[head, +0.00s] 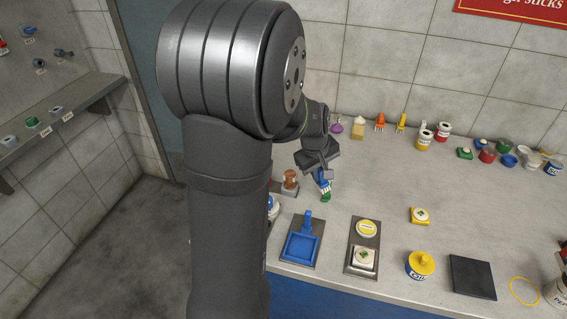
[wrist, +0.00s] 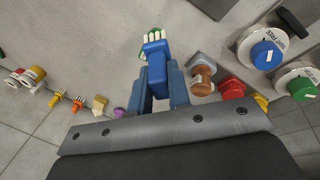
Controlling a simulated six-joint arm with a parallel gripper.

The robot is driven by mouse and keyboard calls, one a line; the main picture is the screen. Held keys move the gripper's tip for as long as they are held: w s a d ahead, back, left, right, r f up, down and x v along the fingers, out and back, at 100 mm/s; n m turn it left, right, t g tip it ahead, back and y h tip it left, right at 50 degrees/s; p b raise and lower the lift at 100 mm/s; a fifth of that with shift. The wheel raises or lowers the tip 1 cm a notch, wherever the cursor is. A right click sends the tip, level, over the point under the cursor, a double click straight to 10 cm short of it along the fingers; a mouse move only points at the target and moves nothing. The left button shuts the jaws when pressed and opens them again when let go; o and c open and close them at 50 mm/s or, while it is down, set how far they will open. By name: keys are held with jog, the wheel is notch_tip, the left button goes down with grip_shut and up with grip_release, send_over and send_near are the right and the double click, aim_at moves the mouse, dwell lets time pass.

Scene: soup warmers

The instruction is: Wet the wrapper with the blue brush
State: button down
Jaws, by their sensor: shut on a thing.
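My gripper (head: 322,174) is shut on the blue brush (wrist: 156,62), above the back left of the counter. In the wrist view the brush's blue body is between my two blue fingers (wrist: 158,88), with pale bristle-like tips pointing away. A green part shows just beyond the tips; I cannot tell whether it belongs to the brush. A pale square wrapper (head: 358,259) with a green bit on top lies on the front of a grey board (head: 350,272). It is well apart from the brush, in front and to the right.
A blue square tray (head: 288,247) with a handle stands left of the board. A yellow dish (head: 420,221), a yellow-lidded pot (head: 420,269) and a dark plate (head: 472,278) stand to the right. A brown knobbed thing (head: 290,180) is close left of my gripper. Several small pots line the back.

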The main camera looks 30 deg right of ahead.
jog(key=s+d+h, duration=0.1)
jog(key=s+d, duration=0.2)
jog(key=s, duration=0.4)
jog(key=s+d, duration=0.4)
jog(key=s, duration=0.3)
jog(key=shift+a+f, duration=0.15)
jog(key=shift+f, duration=2.8)
jog(key=shift+f, duration=0.6)
notch_tip(320, 180, up, 7)
jog(key=shift+w+n, duration=0.2)
jog(key=shift+n, duration=0.1)
